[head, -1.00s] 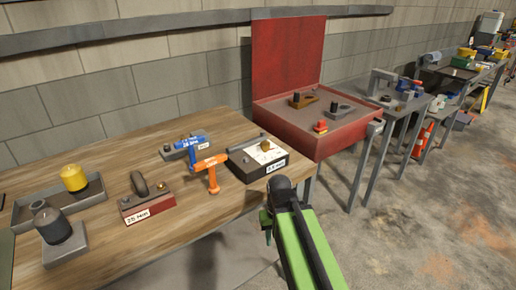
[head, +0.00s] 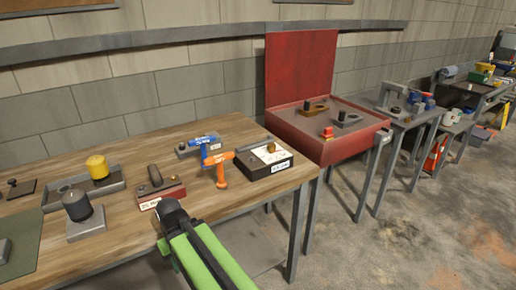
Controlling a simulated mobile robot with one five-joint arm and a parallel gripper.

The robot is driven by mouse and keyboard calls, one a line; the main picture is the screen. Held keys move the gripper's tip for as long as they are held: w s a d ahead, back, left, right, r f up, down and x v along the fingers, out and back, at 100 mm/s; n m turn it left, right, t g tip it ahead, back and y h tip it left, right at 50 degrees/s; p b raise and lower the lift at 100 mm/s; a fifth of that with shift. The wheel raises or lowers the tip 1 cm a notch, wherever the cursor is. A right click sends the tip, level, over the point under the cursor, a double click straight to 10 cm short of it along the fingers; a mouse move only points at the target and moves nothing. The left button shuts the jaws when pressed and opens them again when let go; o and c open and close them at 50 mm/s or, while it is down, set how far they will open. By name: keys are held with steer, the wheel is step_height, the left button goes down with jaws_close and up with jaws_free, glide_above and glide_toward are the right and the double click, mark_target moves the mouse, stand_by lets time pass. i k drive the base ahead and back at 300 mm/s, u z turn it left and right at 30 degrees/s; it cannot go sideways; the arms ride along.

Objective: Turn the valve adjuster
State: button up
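No part in view is clearly marked as the valve adjuster. Candidates on the wooden bench are a red block (head: 172,192) with a dark handle (head: 155,176) and a white label, and a black box (head: 272,168) with a white top and a small brass knob (head: 271,147). My gripper (head: 165,240) is at the end of my green arm at the bench's front edge, just in front of the red block and apart from the black box. The arm's dark end hides its fingers, so their opening does not show.
A grey tray (head: 118,186), a yellow cylinder (head: 97,167) and a dark cylinder (head: 77,204) are left. An open red case (head: 318,148) stands right. Floor (head: 420,240) is clear.

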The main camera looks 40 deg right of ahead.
mark_target(271, 146)
steer(key=u, duration=0.1)
steer(key=k, duration=1.15)
steer(key=z, duration=0.9)
steer(key=i, duration=1)
